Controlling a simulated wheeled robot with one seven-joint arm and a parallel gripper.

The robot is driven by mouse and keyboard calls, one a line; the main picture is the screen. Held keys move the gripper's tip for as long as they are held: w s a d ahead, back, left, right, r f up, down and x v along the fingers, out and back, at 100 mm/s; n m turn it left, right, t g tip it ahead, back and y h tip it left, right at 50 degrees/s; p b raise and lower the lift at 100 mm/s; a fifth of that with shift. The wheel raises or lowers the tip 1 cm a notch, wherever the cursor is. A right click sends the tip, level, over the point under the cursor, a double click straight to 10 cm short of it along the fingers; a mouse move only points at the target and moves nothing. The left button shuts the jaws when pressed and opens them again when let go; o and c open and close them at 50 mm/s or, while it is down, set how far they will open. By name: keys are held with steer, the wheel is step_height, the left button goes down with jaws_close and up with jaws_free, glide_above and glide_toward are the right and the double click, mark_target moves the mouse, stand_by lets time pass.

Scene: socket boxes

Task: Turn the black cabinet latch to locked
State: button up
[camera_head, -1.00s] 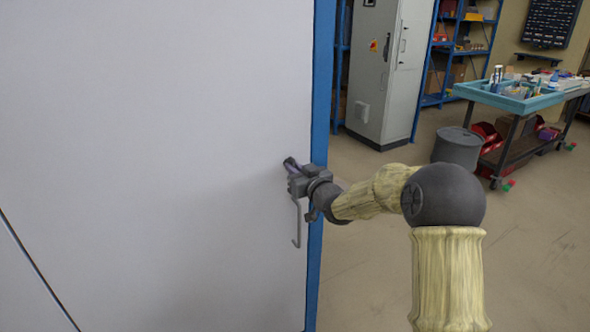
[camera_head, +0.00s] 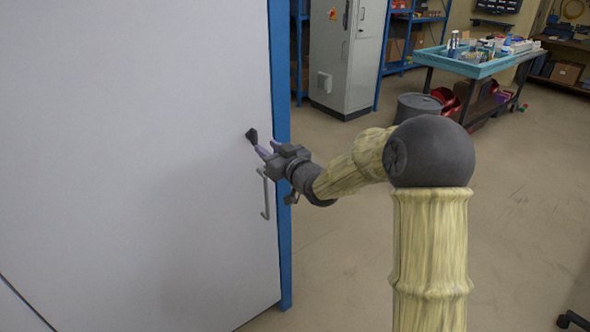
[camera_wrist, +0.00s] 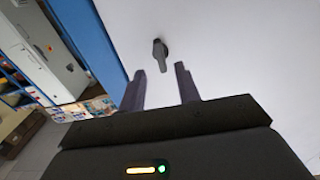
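The black cabinet latch (camera_head: 252,136) is a small dark knob with a short lever on the pale cabinet door (camera_head: 140,120), near the door's right edge and above the silver handle. In the wrist view the latch (camera_wrist: 160,54) stands ahead of my gripper, its lever pointing toward the gap between my fingers. My gripper (camera_head: 267,149) is just right of and below the latch in the head view. Its two fingers (camera_wrist: 161,86) are apart with nothing between them. The fingertips appear short of the latch; whether they touch it is hard to tell.
The silver bar handle (camera_head: 265,195) hangs just below my gripper. A blue frame post (camera_head: 281,90) borders the door. A grey cabinet (camera_head: 343,55), a dark bin (camera_head: 417,106) and a teal-topped cart (camera_head: 470,66) stand behind at right. The floor at right is mostly clear.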

steer(key=v, duration=1.1)
steer(key=shift+s+b, duration=0.15)
steer(key=shift+b, duration=0.15)
steer(key=shift+d, duration=0.15)
steer(key=s+d+f+m+g+h, duration=0.4)
steer(key=s+d+f+g+h, duration=0.2)
steer(key=s+d+f+h, duration=0.4)
steer(key=s+f+m+g, duration=0.3)
steer(key=s+f+g, duration=0.3)
steer(key=s, duration=0.6)
steer(key=w+p+v, duration=0.3)
steer(key=p+v, duration=1.4)
steer(key=shift+d+r, duration=0.4)
steer(key=shift+d, duration=0.1)
